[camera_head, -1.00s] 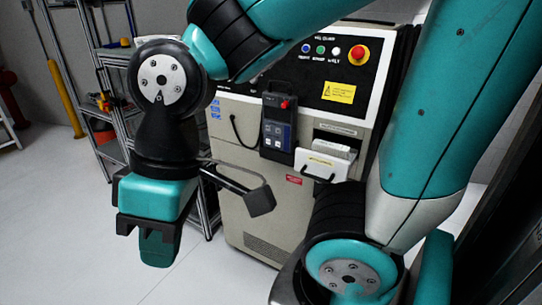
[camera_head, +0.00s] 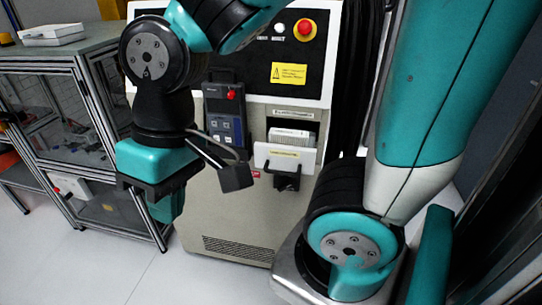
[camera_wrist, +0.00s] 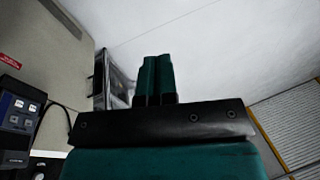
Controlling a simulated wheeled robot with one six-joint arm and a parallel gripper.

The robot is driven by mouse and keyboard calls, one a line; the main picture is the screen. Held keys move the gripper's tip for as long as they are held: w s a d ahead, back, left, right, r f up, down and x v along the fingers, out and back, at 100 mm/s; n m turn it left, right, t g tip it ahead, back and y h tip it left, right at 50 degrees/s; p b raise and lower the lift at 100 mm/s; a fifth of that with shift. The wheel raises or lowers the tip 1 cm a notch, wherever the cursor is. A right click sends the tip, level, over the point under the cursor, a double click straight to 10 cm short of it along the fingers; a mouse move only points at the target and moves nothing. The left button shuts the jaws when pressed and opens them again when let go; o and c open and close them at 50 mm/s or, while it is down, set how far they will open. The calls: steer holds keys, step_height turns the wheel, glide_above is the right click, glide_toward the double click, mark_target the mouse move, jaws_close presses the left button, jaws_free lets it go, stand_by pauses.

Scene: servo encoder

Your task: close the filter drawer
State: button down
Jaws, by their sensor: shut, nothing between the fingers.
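The filter drawer (camera_head: 284,157) is a white-fronted drawer with a yellow label and a dark handle (camera_head: 287,181), on the front of a beige cabinet (camera_head: 225,220). It stands pulled out from its slot, with a white ribbed filter block (camera_head: 291,136) showing behind its front. My gripper (camera_head: 166,207) hangs to the left of the drawer and apart from it, in front of the cabinet's left side. In the wrist view my gripper's two teal fingers (camera_wrist: 157,80) are together with nothing between them. The drawer is not seen in the wrist view.
A handheld pendant (camera_head: 226,117) hangs on the cabinet front left of the drawer. A red emergency button (camera_head: 305,29) and a yellow warning label (camera_head: 289,73) are above. A metal-framed glass cabinet (camera_head: 75,120) stands at the left. White floor (camera_head: 130,275) is clear in front.

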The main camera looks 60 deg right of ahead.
steer(key=w+d+f+m+h+b, duration=0.1)
steer(key=w+d+f+m+h, duration=0.35)
steer(key=m, duration=0.45)
steer(key=m+g+h, duration=0.2)
steer(key=m+h, duration=0.4)
steer(key=m, duration=1.8)
glide_toward(263, 165)
steer(key=s+a+x, duration=0.1)
steer(key=x, duration=0.4)
steer(key=shift+w+d+f+p, duration=0.25)
steer(key=shift+w+d+p, duration=0.25)
steer(key=shift+d, duration=0.15)
